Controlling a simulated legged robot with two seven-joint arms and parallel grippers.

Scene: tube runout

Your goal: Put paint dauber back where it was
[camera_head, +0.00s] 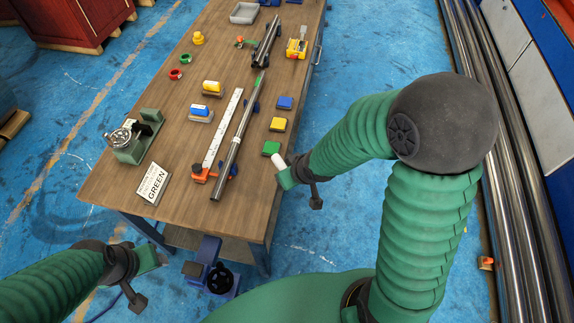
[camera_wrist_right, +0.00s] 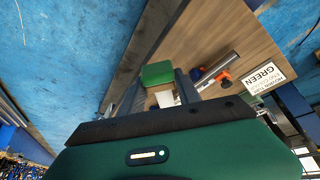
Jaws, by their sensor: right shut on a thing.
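I cannot tell whether the two touch. My left gripper (camera_head: 150,259) is off the table's front left corner, and its jaws are too small to read.
A long grey tube (camera_head: 238,143) lies beside a white ruler (camera_head: 222,132). Bare wood (camera_head: 180,130) shows left of the ruler.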

